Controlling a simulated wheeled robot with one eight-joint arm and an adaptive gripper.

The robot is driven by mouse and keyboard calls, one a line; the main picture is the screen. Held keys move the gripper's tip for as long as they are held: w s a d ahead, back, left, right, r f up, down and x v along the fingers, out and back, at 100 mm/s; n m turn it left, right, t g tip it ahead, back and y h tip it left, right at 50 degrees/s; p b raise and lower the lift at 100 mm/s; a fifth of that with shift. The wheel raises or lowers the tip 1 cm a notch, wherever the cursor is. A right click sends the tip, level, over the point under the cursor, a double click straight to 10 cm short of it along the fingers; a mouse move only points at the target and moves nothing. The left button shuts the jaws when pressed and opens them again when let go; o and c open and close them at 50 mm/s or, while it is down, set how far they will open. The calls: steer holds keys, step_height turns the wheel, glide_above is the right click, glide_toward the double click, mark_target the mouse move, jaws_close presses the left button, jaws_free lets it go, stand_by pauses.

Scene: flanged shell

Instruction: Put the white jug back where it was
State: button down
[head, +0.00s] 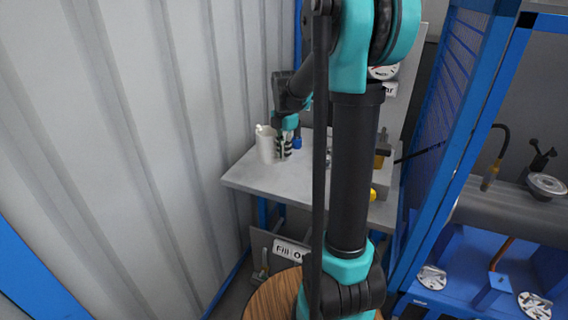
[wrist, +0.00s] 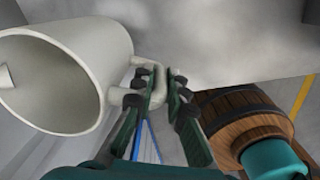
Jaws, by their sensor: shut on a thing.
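The white jug (head: 266,146) is at the left corner of the grey table in the head view, upright, near the corrugated wall. I cannot tell whether its base touches the tabletop. In the wrist view the jug (wrist: 75,70) fills the left side, with its open mouth towards the lower left. My gripper (wrist: 166,82) is shut on the jug's handle (wrist: 130,97), the fingers on either side of it. In the head view my gripper (head: 285,147) is just right of the jug. My arm hides part of the table.
The grey table (head: 240,177) has bare surface right of the jug. A blue mesh frame (head: 445,130) borders the right.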

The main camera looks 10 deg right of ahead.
steer(key=shift+f, duration=2.3)
steer(key=shift+f, duration=0.1)
steer(key=c, duration=1.5)
jaws_free()
steer(key=shift+c, duration=0.2)
